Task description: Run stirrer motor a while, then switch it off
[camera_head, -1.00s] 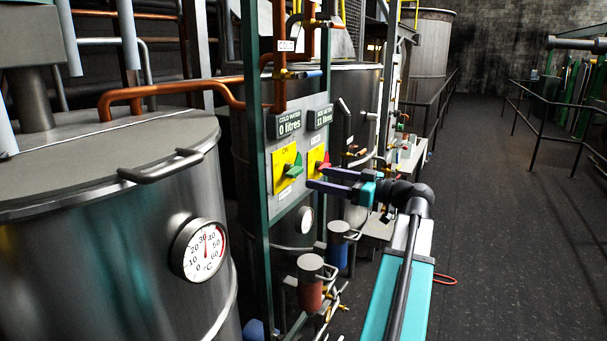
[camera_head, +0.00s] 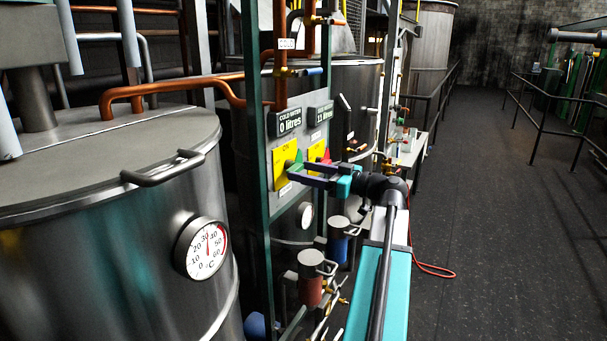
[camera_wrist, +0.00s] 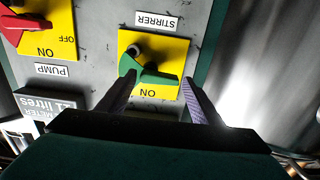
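The stirrer switch is a green knob (camera_wrist: 152,78) on a yellow plate (camera_wrist: 168,50), under an upside-down STIRRER label (camera_wrist: 157,21) in the wrist view. The word ON shows on the plate's near side. In the head view the green knob (camera_head: 296,160) is on the grey panel, partly hidden by my gripper (camera_head: 295,172). My gripper (camera_wrist: 160,80) is open, its two purple-grey fingers on either side of the knob in the wrist view. The left fingertip overlaps the knob's left end; I cannot tell whether they touch.
A red pump switch (camera_wrist: 20,25) sits beside the stirrer switch. Displays above read cold water 0 litres (camera_head: 289,123) and about 11 litres (camera_head: 321,114). A green post (camera_head: 257,210) edges the panel. A steel tank with a dial (camera_head: 201,247) stands left. The right floor is open.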

